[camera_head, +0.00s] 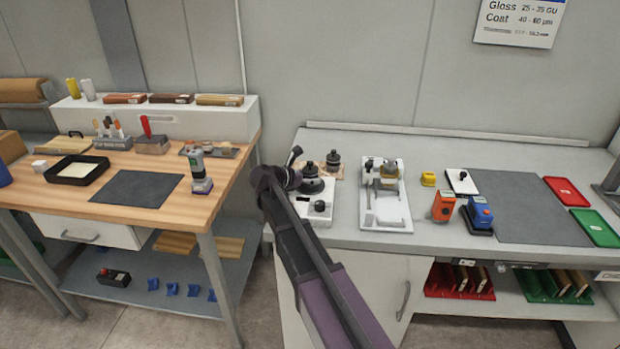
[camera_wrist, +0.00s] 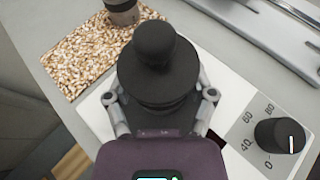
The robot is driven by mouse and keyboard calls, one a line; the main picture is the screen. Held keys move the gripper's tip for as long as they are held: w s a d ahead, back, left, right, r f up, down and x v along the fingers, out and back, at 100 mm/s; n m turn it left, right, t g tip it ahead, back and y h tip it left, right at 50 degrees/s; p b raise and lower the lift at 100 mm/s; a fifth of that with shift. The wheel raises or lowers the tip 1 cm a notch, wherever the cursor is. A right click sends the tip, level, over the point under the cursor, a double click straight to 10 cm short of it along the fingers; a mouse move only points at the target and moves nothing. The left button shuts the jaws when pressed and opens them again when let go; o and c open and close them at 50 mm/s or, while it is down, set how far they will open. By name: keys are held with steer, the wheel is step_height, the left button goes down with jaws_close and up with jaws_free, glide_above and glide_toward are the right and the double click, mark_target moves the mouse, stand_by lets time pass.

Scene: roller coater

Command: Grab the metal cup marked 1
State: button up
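No mark 1 is legible on any cup. A black, knob-topped round piece stands on a white dial unit in the head view (camera_head: 312,184); it fills the middle of the wrist view (camera_wrist: 158,62). A second piece with a similar black top (camera_head: 333,160) stands behind it, and the wrist view shows its grey, cup-like lower part (camera_wrist: 123,12) on a speckled mat. I cannot tell which is the cup marked 1. My gripper (camera_wrist: 160,96) has its fingers spread on either side of the nearer piece, with no clear contact. In the head view my gripper (camera_head: 291,168) is left of that piece.
The white unit (camera_head: 303,215) carries a black dial (camera_wrist: 279,137) with numbers. The speckled mat (camera_wrist: 75,62) lies behind it. A white tray with a metal fixture (camera_head: 388,222) stands to the right. A wooden bench (camera_head: 225,165) is at left, across a gap.

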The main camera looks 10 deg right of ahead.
mark_target(310, 166)
steer(key=c, duration=0.5)
steer(key=shift+r, duration=0.2)
step_height(310, 166, up, 4)
steer(key=p, duration=0.4)
steer(key=shift+f, duration=0.15)
steer(key=s+a+p, duration=0.1)
steer(key=s+a, duration=0.1)
steer(key=s, duration=1.3)
steer(key=shift+s+a+r, duration=0.35)
steer(key=shift+s+r, duration=0.05)
steer(key=shift+r, duration=0.05)
